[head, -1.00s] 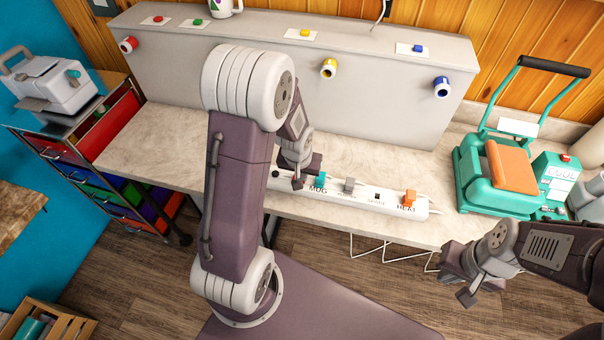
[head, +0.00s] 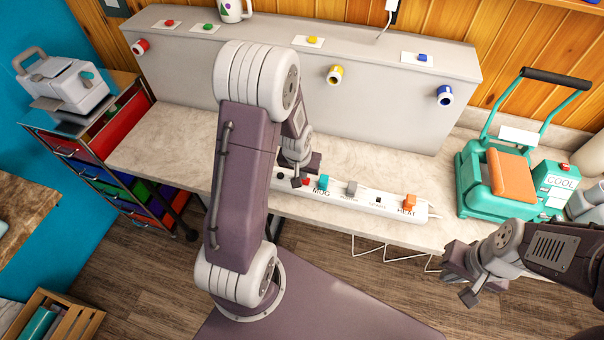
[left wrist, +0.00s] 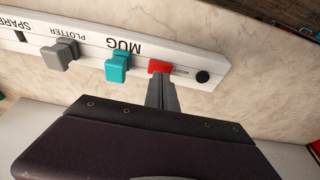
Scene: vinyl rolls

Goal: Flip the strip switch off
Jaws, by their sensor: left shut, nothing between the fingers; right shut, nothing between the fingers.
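A white power strip (head: 428,215) lies along the front of the counter. Its red strip switch (head: 306,182) is near the strip's left end in the head view, and it also shows in the left wrist view (left wrist: 160,67), between a teal plug (left wrist: 118,67) and a round black spot. My left gripper (head: 297,183) is shut and empty, its fingertips right at the red switch. In the left wrist view the fingertips overlap the switch's near edge; I cannot tell contact or which way the rocker tilts. My right gripper (head: 469,297) is shut and empty, in front of the counter at right.
Grey (head: 352,188) and orange (head: 409,202) plugs stand in the strip. A teal heat press (head: 475,185) is at the counter's right. A grey ledge (head: 390,110) with coloured holders stands behind. The counter left of my left arm is bare.

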